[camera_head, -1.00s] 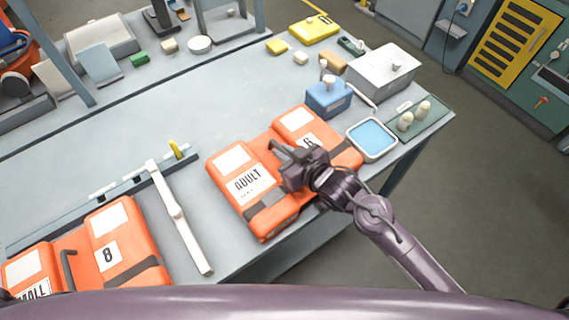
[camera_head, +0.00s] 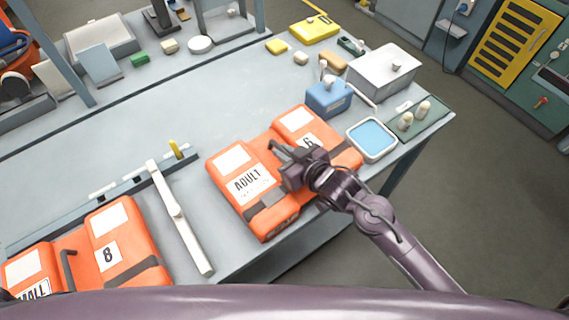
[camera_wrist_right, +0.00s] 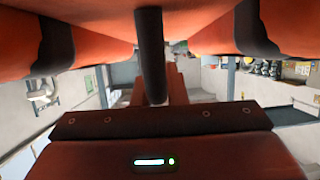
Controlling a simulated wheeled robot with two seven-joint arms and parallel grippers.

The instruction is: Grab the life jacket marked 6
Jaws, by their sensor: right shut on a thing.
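The life jacket marked 6 (camera_head: 236,163) is orange with an "ADULT" label and lies on the bench at its front edge. My right gripper (camera_head: 286,158) is over its middle, between the two orange halves, and covers part of it. In the right wrist view a dark bar-like handle (camera_wrist_right: 151,50) runs between the jacket's orange halves (camera_wrist_right: 90,22) and down to the jaws, which are shut on it. A second orange life jacket, marked 8 (camera_head: 122,240), lies at the front left of the bench. My left gripper does not show.
A blue-topped tray (camera_head: 372,138), a blue box (camera_head: 328,98) and a white lidded box (camera_head: 383,70) stand right of and behind the jacket. A pale bar (camera_head: 178,215) lies between the jackets. The bench middle (camera_head: 220,110) is clear.

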